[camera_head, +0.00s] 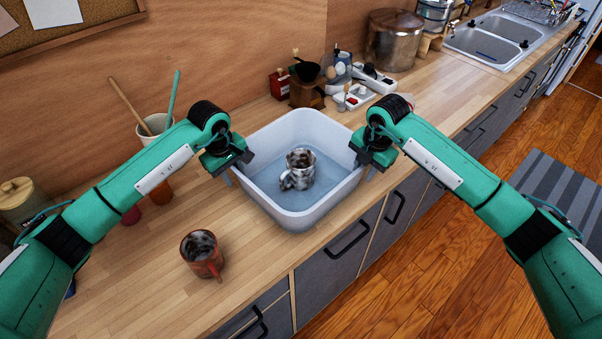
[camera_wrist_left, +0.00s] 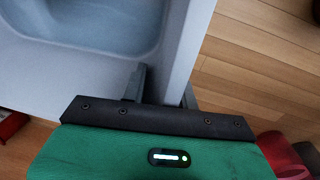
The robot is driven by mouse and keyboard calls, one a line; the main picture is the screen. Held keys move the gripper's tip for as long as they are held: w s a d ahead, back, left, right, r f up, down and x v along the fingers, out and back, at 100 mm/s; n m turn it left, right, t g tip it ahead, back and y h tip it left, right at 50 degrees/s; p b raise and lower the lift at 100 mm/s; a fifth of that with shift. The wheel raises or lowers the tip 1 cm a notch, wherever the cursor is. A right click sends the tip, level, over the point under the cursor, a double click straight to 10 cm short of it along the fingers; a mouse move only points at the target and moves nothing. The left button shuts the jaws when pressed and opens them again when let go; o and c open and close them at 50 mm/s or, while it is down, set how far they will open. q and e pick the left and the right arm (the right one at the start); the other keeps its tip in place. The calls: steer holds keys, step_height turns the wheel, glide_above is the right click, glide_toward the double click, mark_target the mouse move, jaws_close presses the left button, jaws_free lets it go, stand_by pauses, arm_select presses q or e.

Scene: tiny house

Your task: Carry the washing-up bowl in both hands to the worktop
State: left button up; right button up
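The pale grey washing-up bowl (camera_head: 300,214) appears to rest on the wooden worktop (camera_head: 130,285) near its front edge. A stained white mug (camera_head: 299,170) stands inside on a bluish, water-like bottom. My left gripper (camera_head: 238,167) is at the bowl's left rim. In the left wrist view its fingers (camera_wrist_left: 163,90) straddle the rim (camera_wrist_left: 178,50), one inside and one outside, close against the wall. My right gripper (camera_head: 365,166) straddles the right rim likewise; its contact is partly hidden by the hand. Any small gap under the bowl cannot be made out.
A red-brown mug (camera_head: 202,254) stands left of the bowl. A utensil pot (camera_head: 153,127) is behind my left arm. The sink (camera_head: 492,42) is far right; worktop before it is clear.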

arm_select(q)
jaws_close()
arm_select(e)
jaws_close()
arm_select(q)
steer(key=shift+w+r, duration=0.1)
arm_select(e)
steer(key=shift+r, duration=0.15)
stand_by(0.9)
